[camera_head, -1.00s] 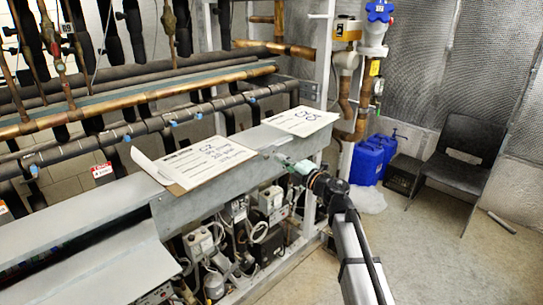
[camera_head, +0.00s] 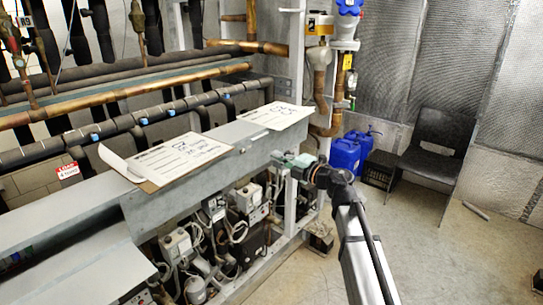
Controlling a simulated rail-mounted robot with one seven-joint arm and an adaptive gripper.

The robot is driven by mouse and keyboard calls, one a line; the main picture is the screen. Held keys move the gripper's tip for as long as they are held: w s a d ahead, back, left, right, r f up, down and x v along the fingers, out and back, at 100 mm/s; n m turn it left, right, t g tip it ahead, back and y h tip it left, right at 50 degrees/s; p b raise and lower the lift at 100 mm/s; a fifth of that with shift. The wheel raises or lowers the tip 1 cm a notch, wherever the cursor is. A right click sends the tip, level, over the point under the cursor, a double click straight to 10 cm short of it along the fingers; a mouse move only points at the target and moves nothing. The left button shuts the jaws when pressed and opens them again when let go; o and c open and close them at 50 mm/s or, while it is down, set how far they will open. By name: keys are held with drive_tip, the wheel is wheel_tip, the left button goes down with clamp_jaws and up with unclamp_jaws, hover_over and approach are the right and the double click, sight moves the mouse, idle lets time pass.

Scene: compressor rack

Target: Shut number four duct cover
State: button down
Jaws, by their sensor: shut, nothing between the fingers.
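A long grey metal duct (camera_head: 60,207) runs across the rack from the left to the middle. The front of its right section (camera_head: 215,165) stands upright and looks flush with the duct. At the lower left, a grey cover panel (camera_head: 75,268) slopes outward from the duct. No number shows on the covers, so I cannot tell which is number four. My gripper (camera_head: 280,158) is shut and empty, in front of the duct's right end. Its fingertips look close to the duct's front face; I cannot tell if they touch.
Two clipboards, one left (camera_head: 165,160) and one right (camera_head: 264,118), lie on the duct's top. Compressors and cables (camera_head: 215,230) sit below it. Pipes run behind. Blue canisters (camera_head: 350,152) and a black chair (camera_head: 436,150) stand at the right; the floor (camera_head: 440,250) before them is mostly clear.

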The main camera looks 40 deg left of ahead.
sight(244, 141)
drive_tip(key=a+p, duration=0.1)
drive_tip(key=a, duration=0.2)
drive_tip(key=a+p, duration=0.1)
drive_tip(key=a, duration=0.3)
drive_tip(key=w+a+p, duration=0.1)
drive_tip(key=a, duration=0.3)
drive_tip(key=shift+w+a+r, duration=0.1)
drive_tip(key=shift+a+r, duration=0.15)
drive_tip(key=shift+r, duration=0.15)
drive_tip(key=shift+a+f, duration=0.1)
drive_tip(key=shift+a, duration=0.45)
drive_tip(key=shift+p, duration=0.3)
